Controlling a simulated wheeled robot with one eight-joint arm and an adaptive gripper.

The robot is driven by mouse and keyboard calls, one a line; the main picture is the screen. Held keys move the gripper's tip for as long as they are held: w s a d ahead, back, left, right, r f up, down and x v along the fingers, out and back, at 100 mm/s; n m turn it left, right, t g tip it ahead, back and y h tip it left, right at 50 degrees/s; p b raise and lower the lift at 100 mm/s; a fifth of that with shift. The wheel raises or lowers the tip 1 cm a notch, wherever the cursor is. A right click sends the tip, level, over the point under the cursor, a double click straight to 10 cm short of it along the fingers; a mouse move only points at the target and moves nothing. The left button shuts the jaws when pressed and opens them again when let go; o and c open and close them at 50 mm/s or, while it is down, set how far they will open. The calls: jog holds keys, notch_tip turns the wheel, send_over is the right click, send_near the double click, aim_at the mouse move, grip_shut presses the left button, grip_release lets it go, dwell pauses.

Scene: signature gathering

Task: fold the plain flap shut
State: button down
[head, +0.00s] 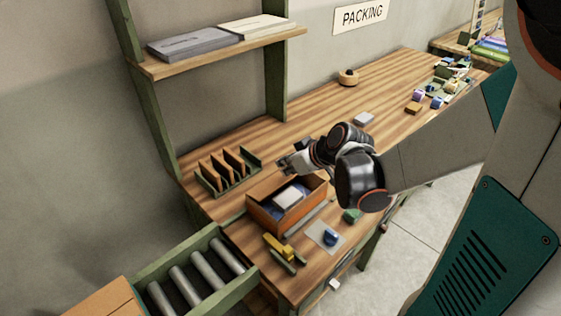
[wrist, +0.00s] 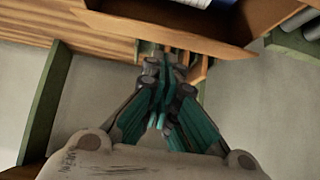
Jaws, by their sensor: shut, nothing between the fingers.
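An open brown carton (head: 268,217) stands on the bench with a pale item (head: 288,197) and something blue inside. My gripper (head: 287,166) is at the carton's far side in the head view, partly hidden by its own wrist. In the wrist view my gripper (wrist: 163,112) is shut and empty, its teal fingers pointing at a brown carton panel (wrist: 165,30) at the top. I cannot tell whether the fingertips touch that panel. I cannot tell which flap is the plain one.
A rack of brown dividers (head: 228,170) stands left of the carton. A yellow tool (head: 278,246) and a blue item on a pale sheet (head: 327,236) lie in front. A roller conveyor (head: 200,278) is at lower left. The bench behind is mostly clear.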

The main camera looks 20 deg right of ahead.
aim_at(287, 180)
jog(key=shift+s+d+f+b, duration=0.25)
jog(key=shift+s+f+b, duration=0.25)
jog(key=shift+f, duration=0.1)
jog(key=shift+s+d+f+b, duration=0.2)
jog(key=shift+s+f+b, duration=0.15)
jog(key=shift+s+f, duration=0.15)
jog(key=shift+s+d+f+b, duration=0.1)
jog(key=shift+s+f+b, duration=0.15)
jog(key=shift+f+b, duration=0.2)
jog(key=shift+s+d+f+b, duration=0.1)
jog(key=shift+s+f+b, duration=0.1)
jog(key=shift+f+b, duration=0.25)
jog(key=shift+f, duration=0.1)
jog(key=shift+r+p, duration=0.75)
jog(key=shift+r, duration=0.05)
